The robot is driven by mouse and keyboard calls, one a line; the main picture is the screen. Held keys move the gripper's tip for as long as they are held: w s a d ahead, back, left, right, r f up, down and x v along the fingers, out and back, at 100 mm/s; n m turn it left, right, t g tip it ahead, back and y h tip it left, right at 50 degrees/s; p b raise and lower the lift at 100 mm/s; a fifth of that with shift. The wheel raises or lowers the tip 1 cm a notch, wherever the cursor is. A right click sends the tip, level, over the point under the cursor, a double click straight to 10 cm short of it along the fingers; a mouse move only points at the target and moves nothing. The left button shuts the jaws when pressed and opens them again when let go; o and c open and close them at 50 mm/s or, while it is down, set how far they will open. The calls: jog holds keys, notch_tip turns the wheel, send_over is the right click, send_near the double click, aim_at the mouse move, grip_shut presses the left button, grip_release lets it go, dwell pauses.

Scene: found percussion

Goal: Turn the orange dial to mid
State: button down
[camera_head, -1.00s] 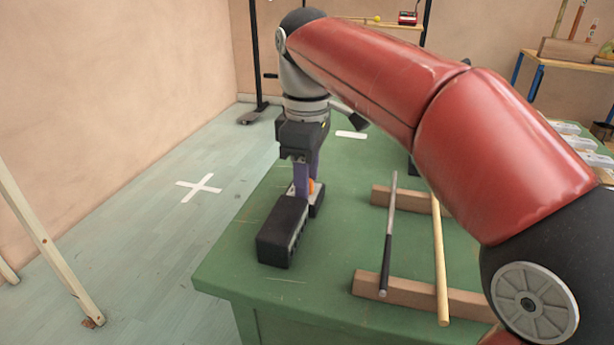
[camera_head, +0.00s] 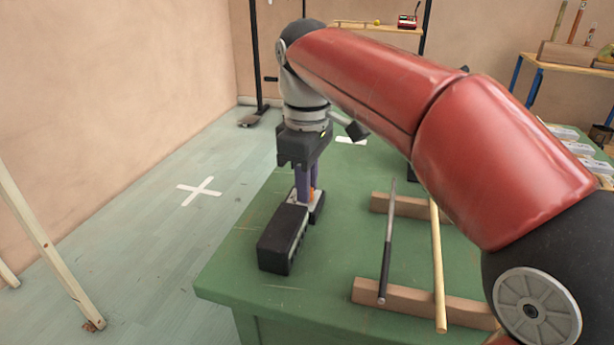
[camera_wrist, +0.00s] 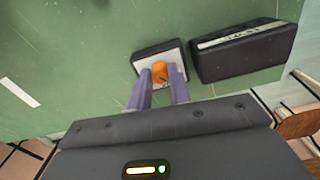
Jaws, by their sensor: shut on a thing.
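The orange dial (camera_wrist: 160,70) sits upright on a small dark box with a light top plate (camera_wrist: 143,66), on the green table. In the head view only a sliver of the dial (camera_head: 312,193) shows beside my fingers. My gripper (camera_wrist: 162,84) points down at the dial, with one purple finger on each side of it, shut on it. In the head view my gripper (camera_head: 308,195) stands over the small box. A dark mark shows on the dial in the wrist view; I cannot tell which setting it points to.
A larger black box (camera_head: 283,240) stands right beside the dial's box, close to my fingers. Two sticks (camera_head: 388,240) lie across wooden rails (camera_head: 410,299) to the right. The green table (camera_head: 225,270) is bare at its front left corner.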

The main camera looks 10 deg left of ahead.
jog(key=m+p, duration=0.2)
jog(key=m, duration=0.1)
jog(key=shift+r, duration=0.15)
jog(key=shift+m, duration=2.3)
jog(key=c, duration=1.3)
grip_release()
notch_tip(320, 180, up, 7)
jog(key=shift+r, duration=0.25)
